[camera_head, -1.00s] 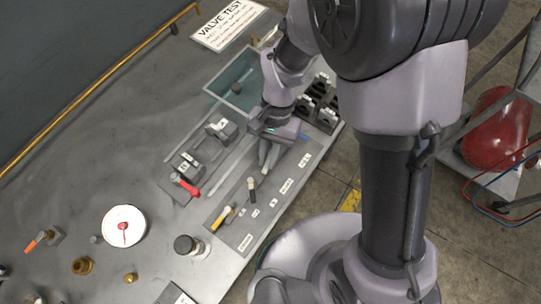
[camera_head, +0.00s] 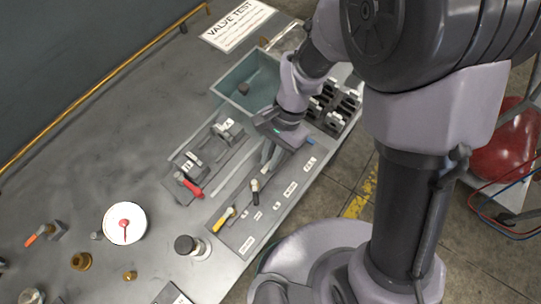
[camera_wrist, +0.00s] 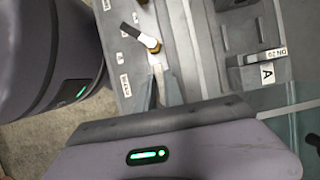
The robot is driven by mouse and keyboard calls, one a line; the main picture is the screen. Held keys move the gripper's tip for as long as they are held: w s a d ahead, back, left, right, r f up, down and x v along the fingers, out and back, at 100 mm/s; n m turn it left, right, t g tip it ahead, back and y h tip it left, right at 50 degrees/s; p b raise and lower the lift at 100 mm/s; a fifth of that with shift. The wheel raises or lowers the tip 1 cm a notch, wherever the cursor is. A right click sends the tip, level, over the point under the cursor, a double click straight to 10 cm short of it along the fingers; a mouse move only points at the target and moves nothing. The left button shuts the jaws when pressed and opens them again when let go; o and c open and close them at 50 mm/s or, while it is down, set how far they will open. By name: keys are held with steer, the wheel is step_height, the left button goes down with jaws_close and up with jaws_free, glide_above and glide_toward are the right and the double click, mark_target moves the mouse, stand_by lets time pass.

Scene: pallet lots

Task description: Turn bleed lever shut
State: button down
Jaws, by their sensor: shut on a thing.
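My gripper (camera_head: 268,157) points down over the grey labelled tray at the bench's front. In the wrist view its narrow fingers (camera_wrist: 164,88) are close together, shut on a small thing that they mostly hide. A red-handled lever (camera_head: 188,184) is on the block left of the tray, and an orange-handled lever (camera_head: 37,235) is at far left. No label marks either as the bleed lever.
The labelled tray (camera_head: 238,239) also holds a yellow-handled tool (camera_head: 226,216). Blocks marked A (camera_wrist: 266,72) and B lie beside it. A teal bin (camera_head: 219,90), a black rack, a white gauge (camera_head: 124,223) and brass fittings stand around. The bench's left middle is clear.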

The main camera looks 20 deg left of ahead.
steer(key=c, duration=1.5)
jaws_free()
steer(key=shift+o, duration=0.2)
steer(key=p+v, duration=0.6)
steer(key=v, duration=1.1)
steer(key=shift+w+r+p, duration=0.15)
steer(key=shift+w+p, duration=0.05)
steer(key=shift+p, duration=0.1)
